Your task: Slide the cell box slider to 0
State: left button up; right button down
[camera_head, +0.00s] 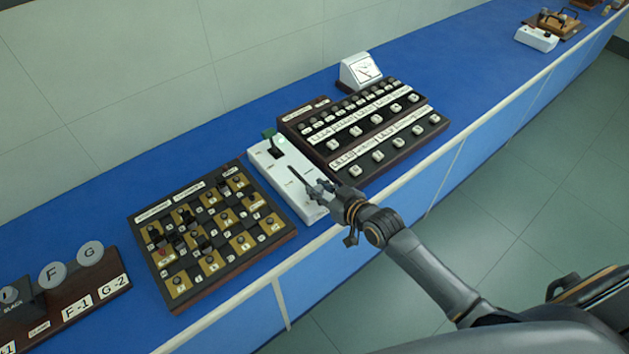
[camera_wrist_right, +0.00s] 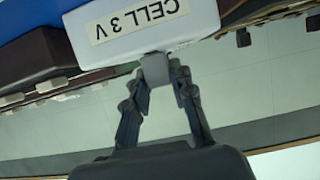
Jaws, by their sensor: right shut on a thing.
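The cell box (camera_head: 268,165) is a narrow white box on the blue bench between two dark boards. A green-topped lever (camera_head: 269,135) stands at its far end, and a dark slot runs along its middle. My right gripper (camera_head: 312,189) is over its near end. In the right wrist view the white box (camera_wrist_right: 195,18) carries an upside-down "CELL 3 V" label (camera_wrist_right: 138,20). There my right gripper (camera_wrist_right: 163,84) is shut on a small grey block (camera_wrist_right: 155,69) at the box edge, likely the slider knob. Scale marks cannot be read. My left gripper is out of view.
A dark board with brass plates (camera_head: 190,290) lies left of the box. A dark board with several white-labelled knobs (camera_head: 350,170) lies right, with a white meter (camera_head: 361,71) behind. The pale bench edge (camera_head: 330,232) runs in front.

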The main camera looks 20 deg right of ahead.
jog(key=shift+f, duration=0.2)
jog(key=c, duration=1.2)
grip_release()
jog(key=shift+o, duration=0.4)
jog(key=shift+r, duration=0.1)
jog(key=shift+s+r, duration=0.1)
jog(key=shift+s, duration=0.1)
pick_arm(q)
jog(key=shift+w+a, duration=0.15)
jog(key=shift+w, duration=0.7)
pick_arm(e)
jog(key=v, duration=1.1)
jog(key=shift+s+d, duration=0.15)
jog(key=shift+d, duration=0.1)
jog(key=shift+r, duration=0.1)
